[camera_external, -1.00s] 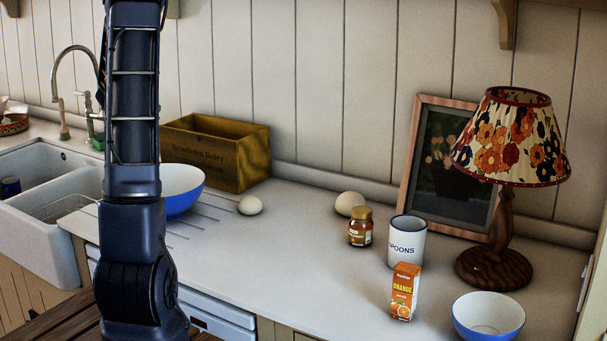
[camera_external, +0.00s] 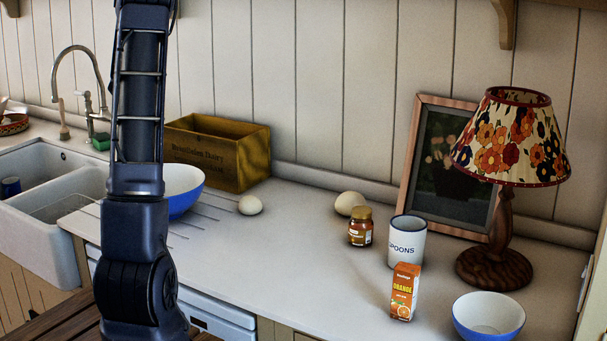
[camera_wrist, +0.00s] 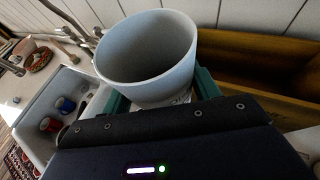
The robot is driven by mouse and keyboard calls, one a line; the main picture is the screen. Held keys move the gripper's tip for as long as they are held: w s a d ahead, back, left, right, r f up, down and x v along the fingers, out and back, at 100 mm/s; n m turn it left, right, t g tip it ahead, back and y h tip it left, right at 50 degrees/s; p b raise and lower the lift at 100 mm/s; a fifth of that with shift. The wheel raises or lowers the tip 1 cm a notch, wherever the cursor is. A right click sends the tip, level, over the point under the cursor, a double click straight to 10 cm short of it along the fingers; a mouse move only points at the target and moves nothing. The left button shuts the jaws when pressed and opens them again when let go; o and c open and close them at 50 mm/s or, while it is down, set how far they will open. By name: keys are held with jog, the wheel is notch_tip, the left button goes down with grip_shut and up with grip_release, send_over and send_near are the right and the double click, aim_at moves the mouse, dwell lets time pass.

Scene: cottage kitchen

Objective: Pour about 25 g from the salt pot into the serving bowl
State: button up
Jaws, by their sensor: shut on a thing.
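My gripper (camera_wrist: 160,102) is shut on a pale, round pot (camera_wrist: 147,75), with a green finger on each side of it. The pot, taken as the salt pot, looks roughly upright with some tilt; its inside is shaded and I cannot make out salt. Some lettering shows low on its side. In the external view the gripper and pot are hidden behind my arm. A large blue-and-white bowl (camera_external: 184,190), likely the serving bowl, stands on the counter by the sink, its left part hidden by my arm. It does not show in the wrist view.
A wooden crate (camera_external: 222,152) stands behind the large bowl, close to the pot. The sink (camera_external: 45,232) is at left. An egg (camera_external: 250,205), brown jar (camera_external: 360,227), spoons mug (camera_external: 407,243), orange carton (camera_external: 404,291), small bowl (camera_external: 489,316) and lamp (camera_external: 493,270) are to the right.

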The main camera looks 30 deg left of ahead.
jog(key=w+d+f+m+h, duration=0.4)
jog(key=w+d+m+h, duration=0.3)
jog(key=m+h, duration=0.55)
jog(key=s+a+f+m+g+h, duration=0.2)
jog(key=s+m+g, duration=0.4)
jog(key=s, duration=0.3)
jog(key=s+a+f+m+g+h, duration=0.2)
jog(key=s+f+m+g+h, duration=0.3)
jog(key=s, duration=0.5)
jog(key=shift+a+f+m+g, duration=0.4)
jog(key=shift+m+g, duration=0.45)
jog(key=shift+g, duration=0.15)
jog(key=shift+w+d+h, duration=0.1)
jog(key=shift+h, duration=0.15)
